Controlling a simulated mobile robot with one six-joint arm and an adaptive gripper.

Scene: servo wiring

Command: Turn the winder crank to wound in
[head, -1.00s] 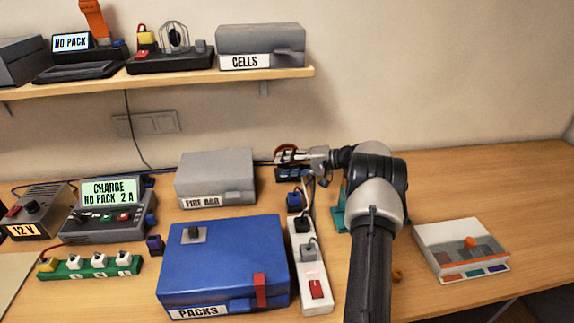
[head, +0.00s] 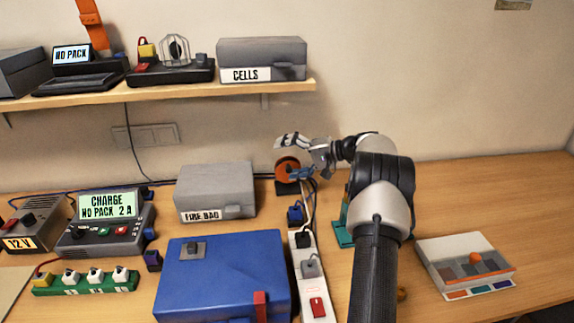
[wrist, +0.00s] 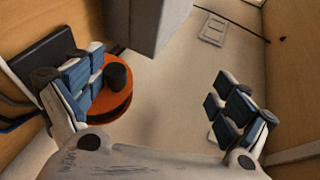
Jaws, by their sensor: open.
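The winder (head: 287,169) is an orange reel on a dark base at the back of the bench, right of the grey fire bag box. My gripper (head: 283,141) is above and beside the reel in the head view, fingers pointing left. In the wrist view my gripper (wrist: 160,97) is open, with blue-padded fingers wide apart and nothing between them. The orange reel (wrist: 122,101) with a dark round knob (wrist: 117,76) shows just beside the left finger, which partly covers it. I cannot tell whether they touch. The crank's position is not clear.
A grey box labelled fire bag (head: 215,190) stands left of the winder. A blue packs box (head: 222,270) and a white power strip (head: 311,275) lie in front. A teal stand (head: 343,232) is near my arm. The shelf (head: 160,93) overhangs at left. Bench at right is mostly clear.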

